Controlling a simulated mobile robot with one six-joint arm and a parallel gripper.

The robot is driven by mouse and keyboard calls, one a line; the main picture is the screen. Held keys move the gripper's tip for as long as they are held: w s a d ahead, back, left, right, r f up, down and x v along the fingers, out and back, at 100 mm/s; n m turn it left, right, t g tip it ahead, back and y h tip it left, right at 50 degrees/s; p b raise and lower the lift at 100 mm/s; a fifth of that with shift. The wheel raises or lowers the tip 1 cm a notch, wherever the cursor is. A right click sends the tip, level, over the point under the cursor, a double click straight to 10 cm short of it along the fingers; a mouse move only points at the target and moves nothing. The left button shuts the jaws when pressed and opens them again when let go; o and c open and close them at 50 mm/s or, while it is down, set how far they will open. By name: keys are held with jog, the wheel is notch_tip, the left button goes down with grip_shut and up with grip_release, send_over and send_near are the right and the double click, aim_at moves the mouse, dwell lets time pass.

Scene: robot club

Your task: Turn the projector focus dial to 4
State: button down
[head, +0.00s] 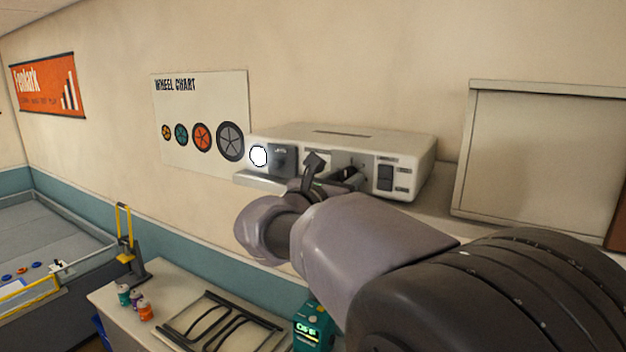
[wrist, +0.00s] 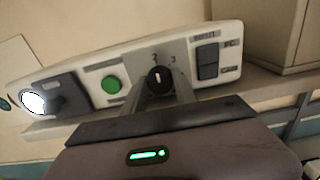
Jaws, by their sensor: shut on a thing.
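The projector (head: 408,150) is a white box on a wall shelf. It also shows in the wrist view (wrist: 110,62). Its focus dial (wrist: 159,76) is a small round black knob with a white mark. The numbers 2 and 3 show above the dial; other numbers are hidden or unreadable. The mark seems to point up, near 2 and 3; I cannot tell exactly where. My gripper (head: 332,174) is at the projector's front face, shut on the dial, with one finger on each side of it in the wrist view (wrist: 163,90). In the head view the gripper hides the dial.
On the projector's front are a bright lens (head: 258,156), a green button (wrist: 111,85) left of the dial and a dark rocker switch (wrist: 207,61) right of it. A framed board (head: 540,150) stands to the right. A bench (head: 175,290) with several items is below.

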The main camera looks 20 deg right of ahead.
jog(key=shift+f, duration=0.1)
jog(key=m+b, duration=1.9)
jog(key=b, duration=0.1)
jog(key=shift+m, duration=0.4)
jog(key=c, duration=1)
grip_release()
jog(key=shift+o, duration=0.2)
